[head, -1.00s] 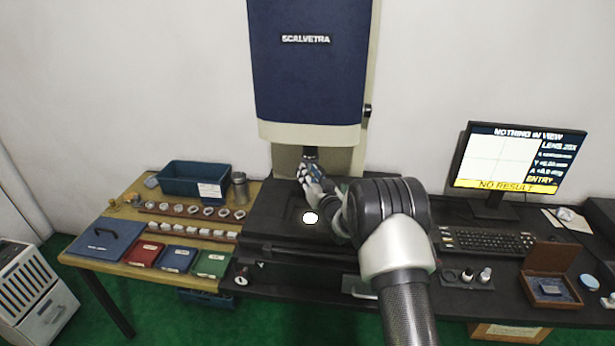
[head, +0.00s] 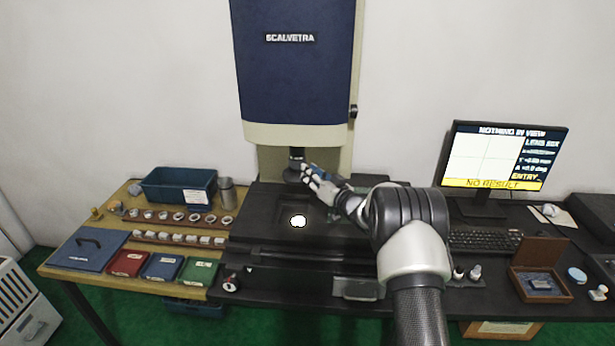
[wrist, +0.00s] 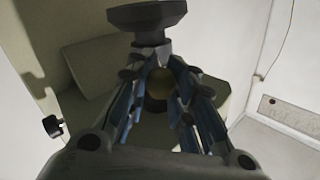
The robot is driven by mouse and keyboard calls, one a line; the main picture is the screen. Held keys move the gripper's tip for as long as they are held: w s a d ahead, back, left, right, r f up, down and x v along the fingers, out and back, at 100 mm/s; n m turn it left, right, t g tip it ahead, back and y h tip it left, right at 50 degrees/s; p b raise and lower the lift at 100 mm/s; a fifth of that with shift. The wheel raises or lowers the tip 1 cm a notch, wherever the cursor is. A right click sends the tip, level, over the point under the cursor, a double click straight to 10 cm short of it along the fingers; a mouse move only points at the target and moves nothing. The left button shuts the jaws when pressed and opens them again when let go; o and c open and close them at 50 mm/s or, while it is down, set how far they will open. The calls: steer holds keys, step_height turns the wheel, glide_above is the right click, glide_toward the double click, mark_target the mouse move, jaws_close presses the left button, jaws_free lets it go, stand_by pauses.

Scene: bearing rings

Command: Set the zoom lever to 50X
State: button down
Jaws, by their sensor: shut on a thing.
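My gripper (head: 308,174) is beside the dark lens barrel (head: 296,154) under the blue and cream measuring head (head: 292,60). In the wrist view its fingers (wrist: 160,62) come together just below the dark round lens end (wrist: 147,16). They are shut on the zoom lever, whose yellowish round knob (wrist: 158,84) seems to show between the fingers. Most of the lever is hidden by them. The monitor (head: 502,156) reads "NOTHING IN VIEW" and "NO RESULT"; its lens line is blurred and looks like 50X.
The black stage (head: 255,215) with a bright light spot lies below my gripper. A blue bin (head: 178,187), a metal cup (head: 227,194) and rows of rings stand on the wooden table at left. A keyboard (head: 485,240) and an open wooden box (head: 540,283) are at right.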

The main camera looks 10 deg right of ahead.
steer(key=shift+d, duration=0.3)
steer(key=c, duration=1.6)
jaws_free()
steer(key=shift+d, duration=0.15)
steer(key=shift+o, duration=1)
steer(key=v, duration=1.2)
steer(key=shift+a, duration=0.25)
